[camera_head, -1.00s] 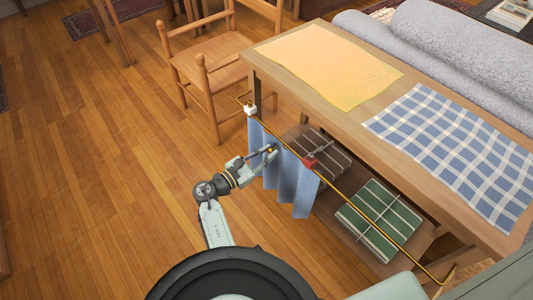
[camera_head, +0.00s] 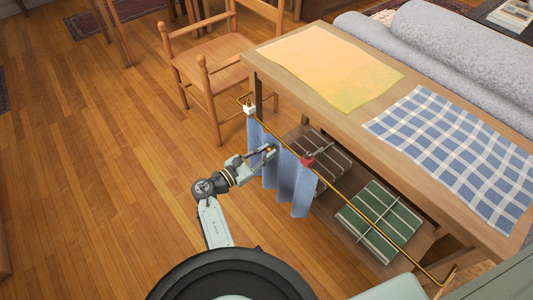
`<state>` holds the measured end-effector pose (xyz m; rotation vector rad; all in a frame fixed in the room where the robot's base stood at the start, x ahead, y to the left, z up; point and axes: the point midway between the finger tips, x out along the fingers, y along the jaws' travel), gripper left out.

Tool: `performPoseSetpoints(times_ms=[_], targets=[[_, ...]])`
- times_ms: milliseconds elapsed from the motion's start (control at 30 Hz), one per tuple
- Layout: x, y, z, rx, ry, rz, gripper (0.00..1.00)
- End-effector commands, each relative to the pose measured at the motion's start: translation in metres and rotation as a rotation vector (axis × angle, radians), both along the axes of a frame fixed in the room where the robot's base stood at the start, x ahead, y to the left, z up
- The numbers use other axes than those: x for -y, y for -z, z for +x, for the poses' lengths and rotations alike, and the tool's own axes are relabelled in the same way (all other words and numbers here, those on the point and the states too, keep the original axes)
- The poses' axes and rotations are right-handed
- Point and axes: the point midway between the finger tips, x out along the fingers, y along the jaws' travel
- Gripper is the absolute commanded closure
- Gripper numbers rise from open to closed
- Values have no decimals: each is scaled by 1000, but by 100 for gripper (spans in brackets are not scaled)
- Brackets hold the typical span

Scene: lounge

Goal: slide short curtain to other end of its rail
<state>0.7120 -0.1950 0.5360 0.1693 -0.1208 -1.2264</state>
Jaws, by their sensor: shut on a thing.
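The short blue curtain (camera_head: 290,186) hangs in folds from a thin brass rail (camera_head: 375,216) along the table's near side. It is bunched over the rail's far-left part, from a white block (camera_head: 249,109) to a red piece (camera_head: 308,161) at its right edge. The right part of the rail is bare, down to its bent end at lower right. My gripper (camera_head: 269,150) is at the curtain's upper part, a little below the rail, and is shut on the curtain. The fingertips are small here, and the exact fold they hold is hard to make out.
The wooden table (camera_head: 295,96) carries a yellow cloth (camera_head: 330,66) and a blue checked cloth (camera_head: 455,150). Its lower shelf holds a green strapped bundle (camera_head: 378,220) and a grey strapped bundle (camera_head: 322,150). A wooden chair (camera_head: 215,70) stands close behind the rail's left end. Floor at left is clear.

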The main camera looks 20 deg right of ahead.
Motion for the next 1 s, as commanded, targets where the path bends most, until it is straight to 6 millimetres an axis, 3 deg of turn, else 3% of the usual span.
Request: performPoseSetpoints(times_ms=[100,133,400,767,1000], targets=[[-3,-1,4,2,-14,2,100],[-3,-1,4,2,-14,2,81],[-2,0,3,1,-13,2,63],[-5,2,1,-1,-10,4,62],[-43,0,-11,1,-15,1,62]])
